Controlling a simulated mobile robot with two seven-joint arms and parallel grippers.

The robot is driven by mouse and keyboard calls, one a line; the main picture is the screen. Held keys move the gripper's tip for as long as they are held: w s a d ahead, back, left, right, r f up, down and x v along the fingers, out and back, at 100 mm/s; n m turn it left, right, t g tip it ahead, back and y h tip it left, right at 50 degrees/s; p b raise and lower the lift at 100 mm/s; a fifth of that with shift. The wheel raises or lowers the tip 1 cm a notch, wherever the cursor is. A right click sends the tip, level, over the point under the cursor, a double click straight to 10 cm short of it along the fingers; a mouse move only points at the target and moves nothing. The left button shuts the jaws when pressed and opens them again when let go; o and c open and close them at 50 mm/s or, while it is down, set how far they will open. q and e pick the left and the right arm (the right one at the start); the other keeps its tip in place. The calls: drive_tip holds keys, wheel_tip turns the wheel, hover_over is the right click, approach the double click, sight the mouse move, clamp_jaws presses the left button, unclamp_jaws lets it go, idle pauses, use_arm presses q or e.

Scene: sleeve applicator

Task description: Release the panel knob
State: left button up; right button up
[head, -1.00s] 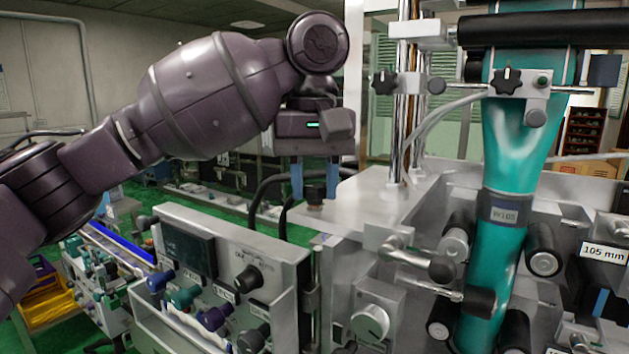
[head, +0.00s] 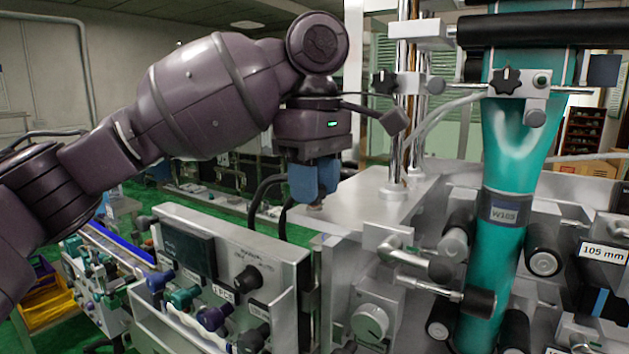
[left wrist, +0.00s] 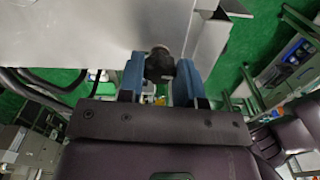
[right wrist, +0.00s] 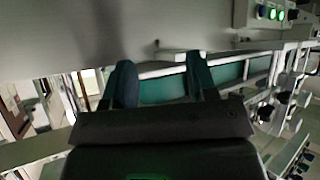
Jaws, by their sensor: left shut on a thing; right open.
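The panel knob is a small dark round knob (left wrist: 159,64) standing on the flat metal top of the machine. My left gripper (head: 314,192) comes down on it from above, and its blue fingers are shut on it. In the left wrist view the knob sits between the two blue fingers (left wrist: 160,80). In the head view the fingers hide most of the knob, and only its base shows. My right gripper (right wrist: 163,82) shows only in the right wrist view. It is open, with nothing between its fingers.
A control box (head: 217,240) with several coloured knobs stands left of the machine top. A teal sleeve (head: 503,165) runs down between black rollers on the right. Shiny posts (head: 407,120) rise from the machine top, and a grey hose curves beside them.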

use_arm(q)
drive_tip(key=shift+r+n, duration=0.1)
drive_tip(key=shift+n, duration=0.5)
drive_tip(key=o, duration=0.9)
drive_tip(key=shift+o, duration=0.2)
wheel_tip(320, 180, up, 11)
drive_tip(key=shift+f, duration=0.2)
